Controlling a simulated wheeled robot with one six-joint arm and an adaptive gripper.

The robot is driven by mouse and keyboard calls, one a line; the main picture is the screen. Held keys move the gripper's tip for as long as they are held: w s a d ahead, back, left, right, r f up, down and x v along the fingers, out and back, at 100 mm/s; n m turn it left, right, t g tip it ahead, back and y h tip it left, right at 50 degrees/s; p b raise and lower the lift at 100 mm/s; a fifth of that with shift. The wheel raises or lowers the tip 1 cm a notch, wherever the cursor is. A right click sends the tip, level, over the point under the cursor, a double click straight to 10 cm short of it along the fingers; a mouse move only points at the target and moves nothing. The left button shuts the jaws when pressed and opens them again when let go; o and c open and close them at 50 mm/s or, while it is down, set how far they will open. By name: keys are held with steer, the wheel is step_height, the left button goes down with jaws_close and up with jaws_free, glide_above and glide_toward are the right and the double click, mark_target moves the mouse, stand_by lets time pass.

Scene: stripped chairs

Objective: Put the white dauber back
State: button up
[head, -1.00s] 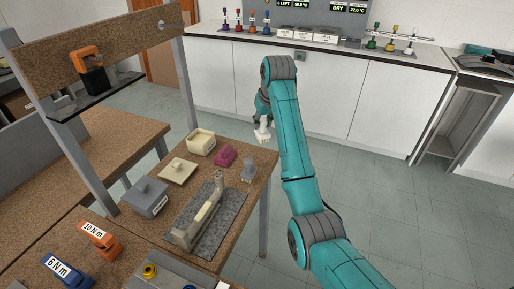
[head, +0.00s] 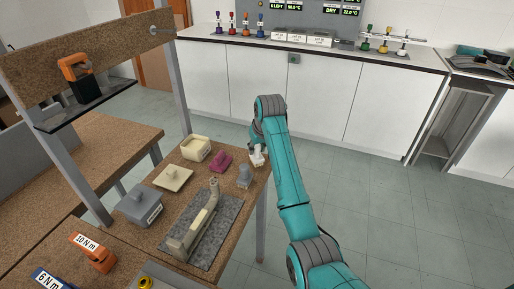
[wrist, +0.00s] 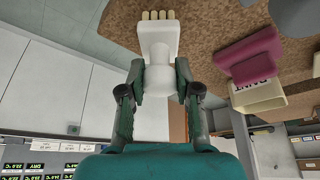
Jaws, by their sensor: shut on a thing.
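The white dauber (head: 258,158) is in my gripper (head: 256,146), at the right edge of the brown workbench (head: 172,208). In the wrist view the white dauber (wrist: 158,42) sits between the two fingers of my gripper (wrist: 158,84), which are shut on its round neck. Its broad flat head points away from the gripper and ends in a row of pale tufts. A maroon block (head: 220,162) and a grey piece with a knob (head: 244,177) stand close by on the bench. I cannot tell whether the dauber touches the bench.
A cream box (head: 196,149), a cream lidded plate (head: 173,178) and a grey lidded box (head: 141,206) stand on the bench. A pale jointed part (head: 197,222) lies on a grey mat (head: 218,232). A far counter (head: 345,53) carries coloured-handled tools.

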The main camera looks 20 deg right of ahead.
steer(key=o, duration=1)
steer(key=shift+r, duration=0.1)
steer(key=v, duration=1.2)
